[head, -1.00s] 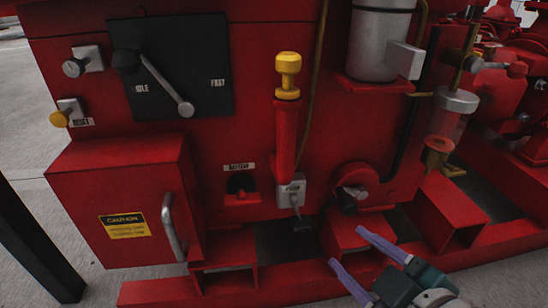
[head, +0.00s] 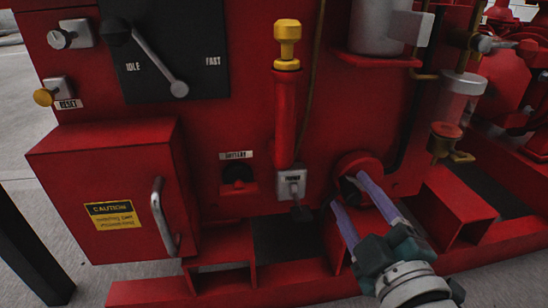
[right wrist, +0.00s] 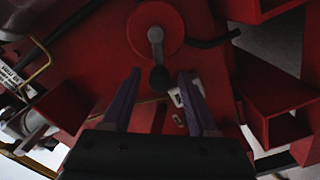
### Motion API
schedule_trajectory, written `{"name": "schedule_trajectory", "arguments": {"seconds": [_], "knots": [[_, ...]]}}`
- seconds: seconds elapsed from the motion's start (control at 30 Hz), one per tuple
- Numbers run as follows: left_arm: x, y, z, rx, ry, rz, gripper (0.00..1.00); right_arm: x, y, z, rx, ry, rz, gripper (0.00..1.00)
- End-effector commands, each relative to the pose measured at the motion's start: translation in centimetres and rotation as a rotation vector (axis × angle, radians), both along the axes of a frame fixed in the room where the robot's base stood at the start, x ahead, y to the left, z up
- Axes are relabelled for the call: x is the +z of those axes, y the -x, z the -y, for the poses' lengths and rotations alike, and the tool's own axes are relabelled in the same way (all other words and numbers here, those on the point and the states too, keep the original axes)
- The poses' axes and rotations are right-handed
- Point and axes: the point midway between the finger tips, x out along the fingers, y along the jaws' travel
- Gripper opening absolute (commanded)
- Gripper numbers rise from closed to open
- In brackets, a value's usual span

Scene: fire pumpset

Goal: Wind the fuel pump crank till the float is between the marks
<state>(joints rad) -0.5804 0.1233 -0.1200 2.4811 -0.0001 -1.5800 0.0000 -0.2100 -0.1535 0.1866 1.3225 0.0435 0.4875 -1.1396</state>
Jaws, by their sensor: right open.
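The pump crank is a grey arm (right wrist: 156,45) on a round red housing (head: 352,164) low on the red panel. Its dark knob (right wrist: 160,79) hangs below the hub in the right wrist view. My right gripper (head: 348,190) is open, with its two purple fingers on either side of the knob; I cannot tell whether they touch it. In the head view the fingers partly hide the crank. A clear glass bowl (head: 461,100) at the right has a reddish disc (head: 447,130) near its bottom, perhaps the float. I cannot make out marks. My left gripper is not in view.
A yellow-topped red plunger (head: 287,50) and a small grey switch box (head: 290,184) stand left of the crank. A red box with a handle (head: 110,190) juts out at the left. Red frame feet (head: 450,210) lie below right.

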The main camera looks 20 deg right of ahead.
Motion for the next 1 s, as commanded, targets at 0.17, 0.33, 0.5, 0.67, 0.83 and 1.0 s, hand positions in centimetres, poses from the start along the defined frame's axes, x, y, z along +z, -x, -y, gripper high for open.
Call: {"name": "schedule_trajectory", "arguments": {"seconds": [0.17,0.33,0.5,0.67,0.83,1.0], "knots": [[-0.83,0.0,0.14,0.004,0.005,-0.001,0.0,-0.03,-1.3,0.32,0.0,-0.001,0.002,0.59],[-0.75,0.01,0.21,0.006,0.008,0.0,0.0,0.07,-1.41,0.35,0.001,-0.001,-0.001,0.59],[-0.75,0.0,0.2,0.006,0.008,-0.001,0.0,0.06,-1.39,0.34,0.001,-0.001,-0.001,0.5],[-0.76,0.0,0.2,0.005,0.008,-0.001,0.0,0.05,-1.37,0.33,0.001,-0.001,-0.001,0.32],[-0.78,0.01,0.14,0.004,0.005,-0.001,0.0,0.05,-1.37,0.33,0.001,-0.001,-0.001,0.13],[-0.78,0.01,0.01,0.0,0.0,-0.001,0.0,0.05,-1.36,0.33,0.001,-0.001,-0.001,0.0]]}}
